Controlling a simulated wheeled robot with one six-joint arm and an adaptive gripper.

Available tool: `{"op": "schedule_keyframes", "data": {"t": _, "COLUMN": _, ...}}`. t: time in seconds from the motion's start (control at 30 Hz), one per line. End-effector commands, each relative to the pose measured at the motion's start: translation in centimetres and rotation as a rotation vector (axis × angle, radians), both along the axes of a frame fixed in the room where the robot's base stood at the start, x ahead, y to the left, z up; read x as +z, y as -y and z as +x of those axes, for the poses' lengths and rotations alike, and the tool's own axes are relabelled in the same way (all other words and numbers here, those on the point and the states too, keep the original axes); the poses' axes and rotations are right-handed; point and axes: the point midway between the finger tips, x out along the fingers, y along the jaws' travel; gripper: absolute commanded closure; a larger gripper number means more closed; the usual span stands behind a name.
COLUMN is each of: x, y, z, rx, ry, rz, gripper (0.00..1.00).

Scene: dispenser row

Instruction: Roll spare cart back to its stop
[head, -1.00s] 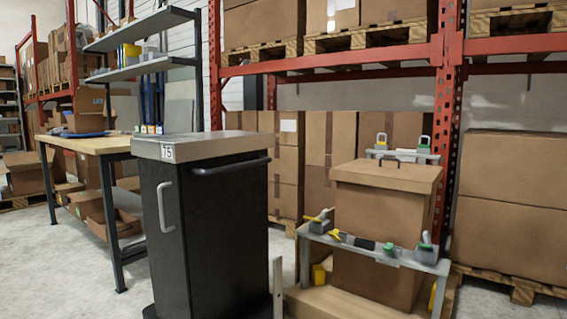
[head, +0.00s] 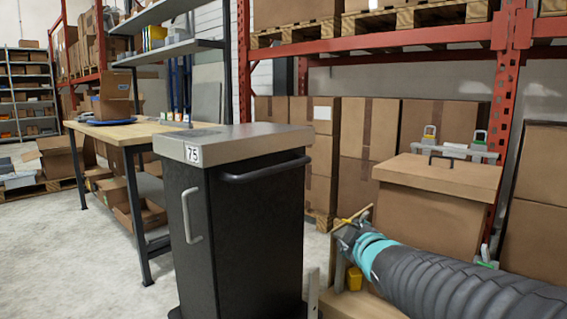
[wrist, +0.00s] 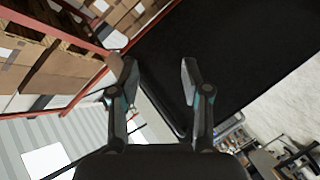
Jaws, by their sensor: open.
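The cart (head: 250,235) is a black cabinet with a light top marked 75, upright on the floor in the middle of the head view. It has a dark bar handle (head: 262,170) on its right face and a grey upright handle (head: 190,215) on its left face. My gripper (head: 348,232) is right of the cart, apart from the bar handle. In the wrist view my gripper (wrist: 156,80) is open, with no object held. A large black surface (wrist: 230,50), apparently the cart, lies beyond its fingers. I cannot make out the stop for certain.
A short pale post (head: 313,292) stands at the cart's lower right. A workbench (head: 120,132) is at left, with open floor before it. A brown box (head: 430,215) with padlocks behind it is at right, near my arm. Red racking (head: 505,110) stands behind.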

Motion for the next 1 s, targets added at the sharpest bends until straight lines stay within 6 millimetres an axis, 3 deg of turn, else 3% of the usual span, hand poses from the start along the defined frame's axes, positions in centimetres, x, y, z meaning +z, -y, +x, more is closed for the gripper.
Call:
{"op": "schedule_keyframes", "data": {"t": 0.03, "x": 1.3, "y": -1.4, "z": 2.1, "rx": 0.059, "ry": 0.068, "rz": -0.059, "gripper": 0.53}}
{"op": "schedule_keyframes", "data": {"t": 0.1, "x": 2.8, "y": -3.4, "z": 4.4, "rx": 0.141, "ry": 0.182, "rz": -0.147, "gripper": 0.53}}
{"op": "schedule_keyframes", "data": {"t": 0.2, "x": 4.6, "y": -6.3, "z": 6.7, "rx": 0.241, "ry": 0.331, "rz": -0.251, "gripper": 0.53}}
{"op": "schedule_keyframes", "data": {"t": 0.4, "x": 6.3, "y": -10.0, "z": 8.7, "rx": 0.356, "ry": 0.534, "rz": -0.368, "gripper": 0.53}}
{"op": "schedule_keyframes", "data": {"t": 0.67, "x": 6.9, "y": -11.7, "z": 9.9, "rx": 0.387, "ry": 0.597, "rz": -0.397, "gripper": 0.53}}
{"op": "schedule_keyframes", "data": {"t": 1.0, "x": 8.0, "y": -14.5, "z": 15.0, "rx": 0.387, "ry": 0.594, "rz": -0.396, "gripper": 0.53}}
